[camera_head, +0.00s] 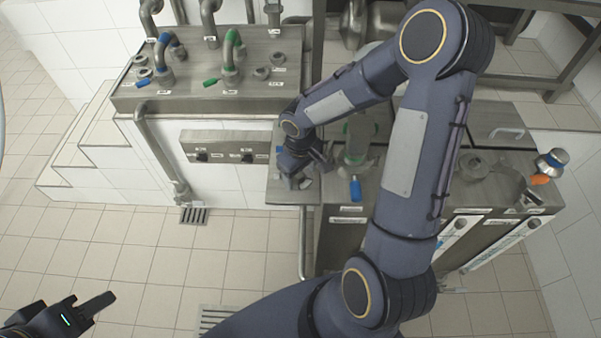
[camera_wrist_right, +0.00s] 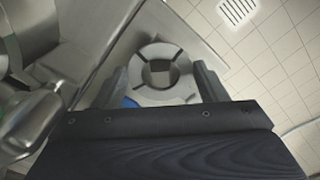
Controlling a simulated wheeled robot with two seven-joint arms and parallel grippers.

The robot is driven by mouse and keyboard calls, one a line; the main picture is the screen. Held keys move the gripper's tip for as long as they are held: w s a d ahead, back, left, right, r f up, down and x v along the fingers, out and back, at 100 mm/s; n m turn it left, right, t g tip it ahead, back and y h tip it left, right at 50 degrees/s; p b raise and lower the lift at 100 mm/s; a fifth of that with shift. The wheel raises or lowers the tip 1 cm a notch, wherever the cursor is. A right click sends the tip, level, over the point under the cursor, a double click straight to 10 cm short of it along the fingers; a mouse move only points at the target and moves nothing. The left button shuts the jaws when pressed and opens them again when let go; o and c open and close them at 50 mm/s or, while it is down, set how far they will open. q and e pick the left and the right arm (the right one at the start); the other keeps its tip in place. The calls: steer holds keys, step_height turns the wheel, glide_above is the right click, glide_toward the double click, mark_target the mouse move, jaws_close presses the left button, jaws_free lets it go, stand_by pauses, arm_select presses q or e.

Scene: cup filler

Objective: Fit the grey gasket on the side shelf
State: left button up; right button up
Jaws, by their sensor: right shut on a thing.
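In the right wrist view, a grey ring with dark notches (camera_wrist_right: 148,94), which looks like the gasket, sits between the two fingers of my right gripper (camera_wrist_right: 163,84). The fingers press on it from both sides. In the head view my right gripper (camera_head: 303,179) is over the steel side shelf (camera_head: 285,196), left of the machine. The ring is small and mostly hidden there; I cannot tell whether it touches the shelf. My left gripper (camera_head: 95,305) is at the lower left, far from the shelf, with nothing visible in it; its finger gap is unclear.
A raised steel counter (camera_head: 200,98) with pipes and blue and green handles stands at the back left. The machine beside the shelf carries a blue-handled valve (camera_head: 355,189) and, further right, an orange-tipped fitting (camera_head: 540,179).

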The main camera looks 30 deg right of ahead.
steer(key=shift+s+a+f, duration=0.1)
steer(key=shift+s+f, duration=0.25)
steer(key=shift+f, duration=0.2)
steer(key=o, duration=1)
steer(key=shift+o, duration=0.2)
steer(key=shift+r, duration=0.3)
steer(key=r, duration=0.7)
steer(key=shift+w+r, duration=0.3)
steer(key=shift+r, duration=0.1)
step_height(320, 180, up, 6)
steer(key=p, duration=0.4)
steer(key=shift+f, duration=0.25)
